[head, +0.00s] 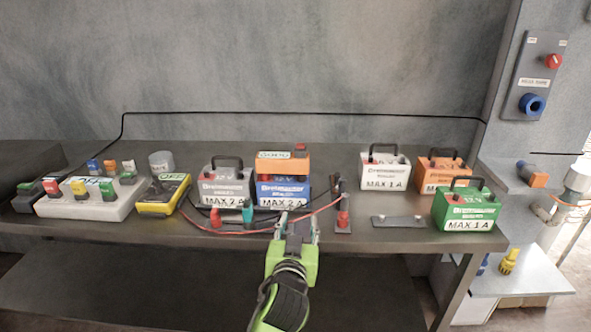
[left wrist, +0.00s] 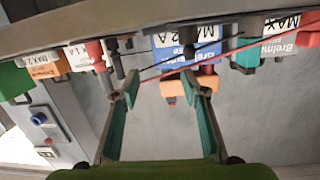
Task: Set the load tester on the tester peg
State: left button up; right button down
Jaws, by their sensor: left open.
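An orange unit labelled GOOD (head: 283,164), with a red part on top, sits on the blue battery (head: 284,190); it looks like the load tester. In the upside-down left wrist view the orange unit (left wrist: 187,94) shows beside the blue battery (left wrist: 185,47). My left gripper (head: 300,222) is open and empty, low in front of the blue battery at the bench's front edge. Its two teal-lined fingers (left wrist: 162,88) stand apart in the wrist view. I cannot identify the tester peg for sure. My right gripper is out of view.
A grey battery (head: 226,188) and a yellow meter (head: 163,195) stand to the left. Red and black leads cross the bench.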

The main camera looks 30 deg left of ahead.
aim_at(300, 150)
pick_arm(q)
notch_tip(300, 150, up, 11)
jog(key=w+a+n+t+y, duration=0.1)
jog(key=w+a+t+y, duration=0.1)
jog(key=w+y, duration=0.1)
jog(key=shift+t, duration=0.3)
jog(key=x, duration=0.2)
jog(key=p+x, duration=0.1)
jog(key=x, duration=0.4)
jog(key=shift+a+f+p, duration=0.1)
jog(key=shift+f+p, duration=0.2)
jog(key=shift+p, duration=0.1)
jog(key=shift+x, duration=0.75)
jog(key=x, duration=0.1)
jog(key=p+x, duration=0.1)
jog(key=x, duration=0.2)
jog(key=shift+w+f+p, duration=0.3)
grip_shut()
jog(key=shift+r, duration=0.1)
